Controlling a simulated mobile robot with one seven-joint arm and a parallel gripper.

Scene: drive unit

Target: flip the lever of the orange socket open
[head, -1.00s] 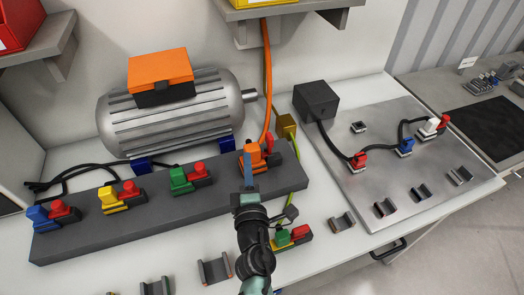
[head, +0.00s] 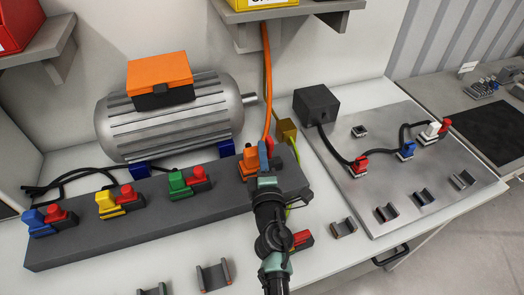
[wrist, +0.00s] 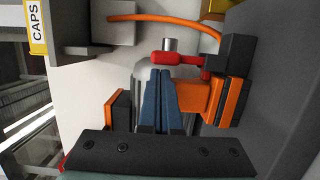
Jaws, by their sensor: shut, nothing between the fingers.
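The orange socket (head: 249,161) sits at the right end of the dark grey rail (head: 85,244). Its red lever (head: 269,146) shows just behind my fingertips in the head view. In the wrist view the lever (wrist: 178,58) lies across the picture just beyond the fingertips, and the orange body (wrist: 194,96) is to their right. My gripper (head: 263,148) is shut and empty, its blue fingers together. They also show in the wrist view (wrist: 160,72). They are close to the lever; I cannot tell whether they touch it. My arm hides part of the rail's right end.
Green (head: 179,184), yellow (head: 108,204) and blue (head: 34,223) sockets with red levers stand left along the rail. A motor (head: 170,115) stands behind it. An orange cable (head: 267,80) rises behind the orange socket. A metal plate (head: 400,185) with connectors lies at right.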

